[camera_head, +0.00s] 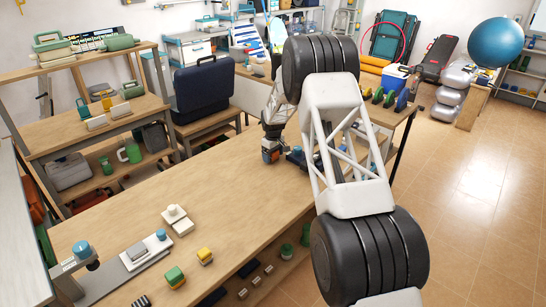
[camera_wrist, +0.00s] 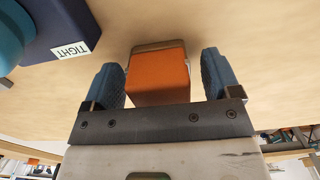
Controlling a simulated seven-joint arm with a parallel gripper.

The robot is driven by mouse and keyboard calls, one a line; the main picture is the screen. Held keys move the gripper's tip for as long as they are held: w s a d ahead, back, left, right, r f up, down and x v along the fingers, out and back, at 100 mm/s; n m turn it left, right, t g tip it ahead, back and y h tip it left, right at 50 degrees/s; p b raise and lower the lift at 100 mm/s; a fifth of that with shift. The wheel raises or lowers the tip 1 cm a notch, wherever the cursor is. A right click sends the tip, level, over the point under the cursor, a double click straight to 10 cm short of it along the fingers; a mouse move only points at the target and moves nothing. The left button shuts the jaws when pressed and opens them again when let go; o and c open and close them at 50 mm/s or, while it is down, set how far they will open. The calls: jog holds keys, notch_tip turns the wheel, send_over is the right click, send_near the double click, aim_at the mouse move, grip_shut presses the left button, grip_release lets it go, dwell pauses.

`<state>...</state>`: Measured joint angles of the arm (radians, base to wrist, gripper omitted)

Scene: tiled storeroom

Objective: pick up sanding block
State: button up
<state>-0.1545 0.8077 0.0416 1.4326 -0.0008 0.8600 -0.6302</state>
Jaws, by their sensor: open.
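The likely sanding block is an orange block (camera_wrist: 158,76) with a tan-brown layer along its far edge. It sits on the wooden bench top (camera_wrist: 215,28) in the wrist view. My gripper (camera_wrist: 161,80) is open, with one blue finger on each side of the block. A narrow gap shows on the right side; on the left the finger is very close, and I cannot tell if it touches. The block's near end is hidden by my gripper's bar. In the head view, my gripper (camera_head: 280,148) is low at the bench's far part, and my arm hides much of that area.
A dark blue piece with a "TIGHT" label (camera_wrist: 72,48) stands close on the left in the wrist view. The bench middle (camera_head: 215,175) is bare in the head view. Several small blocks (camera_head: 175,276) and a clamp-like tool (camera_head: 78,262) stand at the near end.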

dwell(0.5)
jog(key=c, duration=1)
jog(key=shift+r, duration=0.1)
jog(key=shift+c, duration=0.2)
jog(key=shift+r, duration=0.7)
notch_tip(320, 180, up, 2)
jog(key=s, duration=0.5)
jog(key=s+d+r, duration=0.1)
jog(key=s, duration=0.4)
jog(key=s+d, duration=0.1)
jog(key=s, duration=0.4)
jog(key=shift+s+d+r, duration=0.2)
jog(key=shift+s, duration=0.2)
